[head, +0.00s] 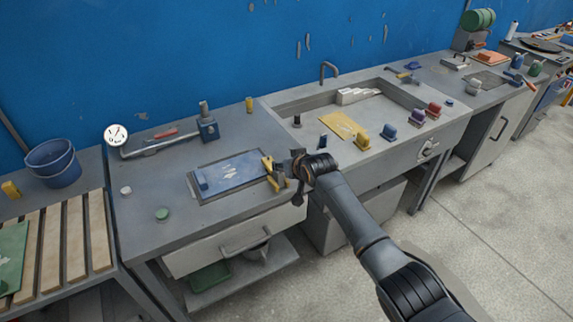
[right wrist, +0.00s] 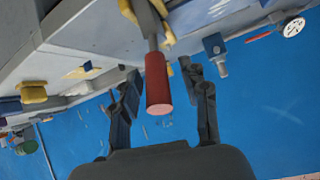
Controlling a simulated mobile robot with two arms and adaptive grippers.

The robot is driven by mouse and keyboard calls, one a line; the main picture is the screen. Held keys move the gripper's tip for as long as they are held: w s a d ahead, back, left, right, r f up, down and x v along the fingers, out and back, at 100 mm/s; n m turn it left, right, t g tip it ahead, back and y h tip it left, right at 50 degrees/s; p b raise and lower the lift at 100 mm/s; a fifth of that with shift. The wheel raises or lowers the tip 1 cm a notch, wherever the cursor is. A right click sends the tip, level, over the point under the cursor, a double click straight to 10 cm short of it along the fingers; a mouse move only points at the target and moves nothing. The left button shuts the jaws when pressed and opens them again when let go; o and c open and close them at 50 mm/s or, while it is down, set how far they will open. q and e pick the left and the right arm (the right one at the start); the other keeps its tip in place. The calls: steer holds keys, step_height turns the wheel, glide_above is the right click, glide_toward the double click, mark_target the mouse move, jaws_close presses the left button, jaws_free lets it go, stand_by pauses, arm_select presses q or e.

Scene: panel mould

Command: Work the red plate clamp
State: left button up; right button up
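The plate clamp has a yellow body (head: 271,174) and stands at the right end of a blue plate (head: 232,174) on the left bench. In the right wrist view its yellow part (right wrist: 140,12) is at the top, and its red handle (right wrist: 157,84) hangs from a grey shaft. My right gripper (head: 296,168) is at the clamp; in the head view it hides the handle. In the right wrist view the right gripper (right wrist: 164,98) is open, its fingers on either side of the handle with gaps showing. My left gripper is not in view.
Beside the clamp is a sink basin (head: 290,104) with a yellow sheet (head: 340,125) and several coloured blocks along its front edge. A drawer handle (head: 246,241) sticks out below.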

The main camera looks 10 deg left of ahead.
steer(key=shift+s, duration=0.1)
steer(key=v, duration=1.2)
